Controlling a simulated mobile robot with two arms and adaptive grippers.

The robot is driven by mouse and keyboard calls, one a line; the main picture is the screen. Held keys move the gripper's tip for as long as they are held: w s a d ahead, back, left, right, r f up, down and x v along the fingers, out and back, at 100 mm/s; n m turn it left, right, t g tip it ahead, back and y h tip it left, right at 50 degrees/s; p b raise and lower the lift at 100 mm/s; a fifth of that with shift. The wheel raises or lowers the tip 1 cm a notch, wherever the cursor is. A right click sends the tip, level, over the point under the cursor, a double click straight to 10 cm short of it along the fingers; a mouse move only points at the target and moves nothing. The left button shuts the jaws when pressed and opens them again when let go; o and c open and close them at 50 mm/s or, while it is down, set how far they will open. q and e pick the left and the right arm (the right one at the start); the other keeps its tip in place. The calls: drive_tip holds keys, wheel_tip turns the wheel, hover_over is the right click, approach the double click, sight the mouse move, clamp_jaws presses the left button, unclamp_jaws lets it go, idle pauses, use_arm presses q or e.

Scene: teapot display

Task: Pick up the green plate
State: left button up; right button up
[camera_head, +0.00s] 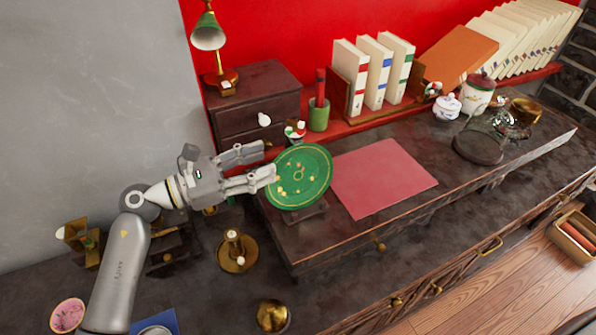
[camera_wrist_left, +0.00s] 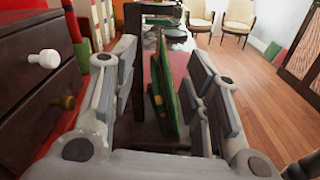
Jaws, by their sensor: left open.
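The green plate (camera_head: 305,172) with gold decoration stands tilted upright on a small dark stand (camera_head: 306,213) at the left end of the raised wooden shelf. In the left wrist view the plate (camera_wrist_left: 167,88) shows nearly edge-on between my fingers. My left gripper (camera_head: 268,163) comes in from the left and is open at the plate's left edge. One finger overlaps the plate's face in the head view; the other is behind its upper left side. In the left wrist view my gripper (camera_wrist_left: 163,72) has a gap on the plate's left. Contact cannot be told. My right gripper is not in view.
A dark drawer box (camera_head: 257,100) with a white knob stands behind the gripper. A green cup (camera_head: 318,116) and a small figurine (camera_head: 295,131) are behind the plate. A brass candlestick (camera_head: 237,252) stands below the gripper. A red mat (camera_head: 383,177) lies to the right, bare.

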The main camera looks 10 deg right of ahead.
sight(279, 155)
use_arm(q)
drive_tip(key=p+x, duration=0.1)
drive_tip(key=x, duration=0.3)
drive_tip(key=shift+d+r+p, duration=0.1)
drive_tip(key=shift+d+p, duration=0.1)
drive_tip(key=shift+p, duration=0.15)
drive_tip(key=shift+d, duration=0.2)
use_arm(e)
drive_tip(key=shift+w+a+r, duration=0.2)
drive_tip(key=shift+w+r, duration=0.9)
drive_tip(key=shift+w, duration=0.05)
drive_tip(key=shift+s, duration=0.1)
use_arm(q)
drive_tip(key=shift+c, duration=1.4)
clamp_jaws()
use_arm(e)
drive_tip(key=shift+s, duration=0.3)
